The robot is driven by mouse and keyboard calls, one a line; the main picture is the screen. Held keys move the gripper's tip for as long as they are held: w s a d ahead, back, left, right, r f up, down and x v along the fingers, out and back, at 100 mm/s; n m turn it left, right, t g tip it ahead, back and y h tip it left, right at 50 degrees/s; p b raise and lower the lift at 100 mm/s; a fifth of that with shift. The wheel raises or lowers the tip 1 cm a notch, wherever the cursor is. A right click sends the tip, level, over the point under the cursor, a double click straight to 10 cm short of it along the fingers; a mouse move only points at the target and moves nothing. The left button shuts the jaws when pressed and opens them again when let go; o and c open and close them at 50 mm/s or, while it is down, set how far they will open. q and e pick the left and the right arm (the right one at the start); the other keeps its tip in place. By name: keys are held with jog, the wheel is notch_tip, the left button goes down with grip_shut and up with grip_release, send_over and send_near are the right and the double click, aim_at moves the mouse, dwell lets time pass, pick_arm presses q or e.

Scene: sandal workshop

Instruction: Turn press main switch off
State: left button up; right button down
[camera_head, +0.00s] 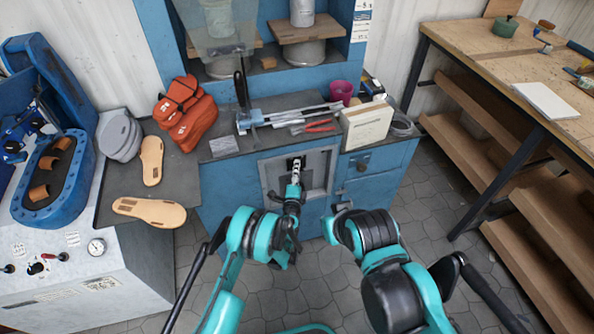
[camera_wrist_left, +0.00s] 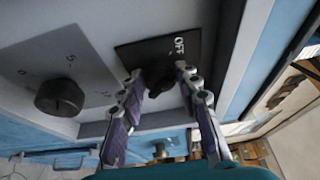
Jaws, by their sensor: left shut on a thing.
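The main switch is a black rotary handle on a black plate (camera_wrist_left: 145,52) in the left wrist view, marked OFF near its upper right. In the head view the recessed grey panel (camera_head: 322,165) is on the front of the blue press cabinet. My left gripper (camera_head: 296,163) reaches the dark plate there. In the left wrist view its fingers (camera_wrist_left: 160,84) are shut on the switch handle, which they partly hide. The handle's exact angle is hard to tell.
A smaller black knob (camera_wrist_left: 59,95) sits left of the switch plate. Above the cabinet are red-handled pliers (camera_head: 320,126), a cream box (camera_head: 366,124) and a pink cup (camera_head: 341,91). A wooden workbench (camera_head: 480,58) stands right; open floor lies between.

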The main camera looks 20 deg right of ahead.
dwell(0.4)
pick_arm(q)
jog(key=o, duration=1.1)
jog(key=shift+w, duration=0.1)
